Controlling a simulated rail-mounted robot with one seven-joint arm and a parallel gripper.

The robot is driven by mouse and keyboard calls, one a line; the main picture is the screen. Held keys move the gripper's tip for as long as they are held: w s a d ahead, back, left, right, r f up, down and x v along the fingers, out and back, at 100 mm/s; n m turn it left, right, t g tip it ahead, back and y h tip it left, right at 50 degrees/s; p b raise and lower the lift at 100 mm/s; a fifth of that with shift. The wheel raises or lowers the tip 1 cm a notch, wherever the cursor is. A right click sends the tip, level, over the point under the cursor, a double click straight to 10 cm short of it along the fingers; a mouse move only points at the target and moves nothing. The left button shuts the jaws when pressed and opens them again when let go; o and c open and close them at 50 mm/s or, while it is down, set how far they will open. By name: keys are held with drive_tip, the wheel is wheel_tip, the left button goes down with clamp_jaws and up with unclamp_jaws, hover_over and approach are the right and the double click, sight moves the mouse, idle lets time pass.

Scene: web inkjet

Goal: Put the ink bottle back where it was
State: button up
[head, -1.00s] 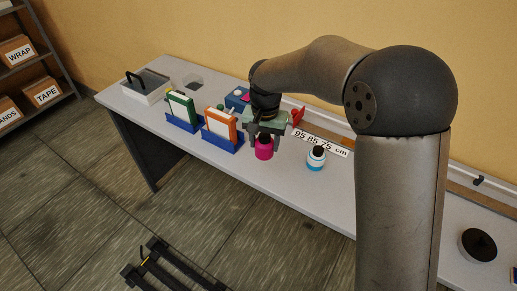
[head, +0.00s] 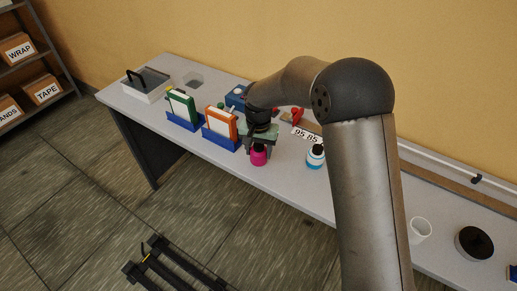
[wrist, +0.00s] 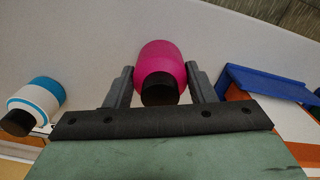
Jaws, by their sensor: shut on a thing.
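A magenta ink bottle (head: 259,158) with a black cap is between the fingers of my gripper (head: 259,146), at the front part of the grey table. In the wrist view my gripper (wrist: 158,88) has one finger on each side of the magenta bottle (wrist: 160,60), shut on it near the cap. I cannot tell whether its base touches the table. A second ink bottle, white and cyan with a black cap (head: 316,157), stands to the right; it also shows at the left of the wrist view (wrist: 38,96).
Blue holders with a green-and-white (head: 182,106) and an orange-and-white block (head: 220,124) stand close to the left. A number strip (head: 307,135) lies behind. A white cup (head: 420,230) and black round item (head: 474,243) are at right.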

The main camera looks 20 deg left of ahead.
sight(259, 145)
drive_tip(key=o, duration=1.2)
drive_tip(key=shift+f, duration=0.1)
wheel_tip(259, 145, up, 12)
drive_tip(key=shift+f, duration=0.1)
drive_tip(key=s+d+r, duration=0.2)
drive_tip(key=d, duration=0.4)
drive_tip(key=s+d+r, duration=0.2)
drive_tip(key=s+d, duration=0.1)
drive_tip(key=d, duration=0.3)
drive_tip(key=s+d+f, duration=0.1)
drive_tip(key=s+d, duration=0.5)
drive_tip(key=s, duration=0.1)
drive_tip(key=s+d+f, duration=0.1)
drive_tip(key=s+d, duration=0.5)
drive_tip(key=s+d+f, duration=0.1)
drive_tip(key=s+d, duration=0.5)
drive_tip(key=s, duration=0.1)
drive_tip(key=shift+s+d+f, duration=0.15)
drive_tip(key=shift+s+d, duration=0.1)
drive_tip(key=shift+s, duration=0.05)
